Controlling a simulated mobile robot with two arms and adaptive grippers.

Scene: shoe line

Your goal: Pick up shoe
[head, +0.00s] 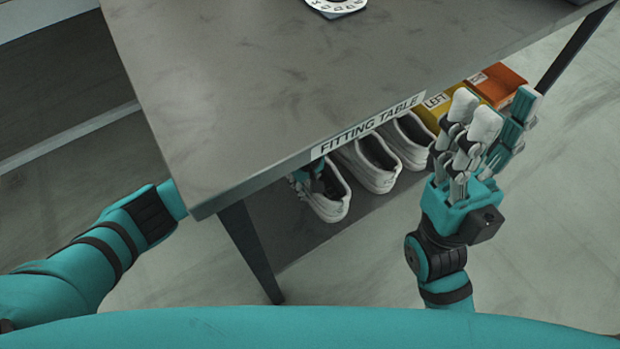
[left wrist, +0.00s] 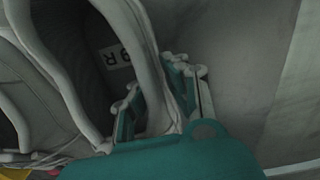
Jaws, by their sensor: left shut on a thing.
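Several white shoes stand in a row on the low shelf under the fitting table. The leftmost white shoe (head: 331,208) is partly hidden by the tabletop. My left gripper (head: 308,181) reaches under the table's edge at this shoe and is mostly hidden there. In the left wrist view, my left gripper (left wrist: 157,92) is shut on the shoe's wall (left wrist: 147,50), one finger inside and one outside. A label reading "9R" (left wrist: 114,55) shows inside the shoe. My right gripper (head: 490,125) is open and empty, fingers upward, in front of the table's right part.
The grey fitting table (head: 250,75) overhangs the shoes. Its leg (head: 250,250) stands just left of them. A yellow box marked LEFT (head: 437,101) and an orange box (head: 497,82) are right of the shoes. A round lettered plate (head: 337,5) lies on top.

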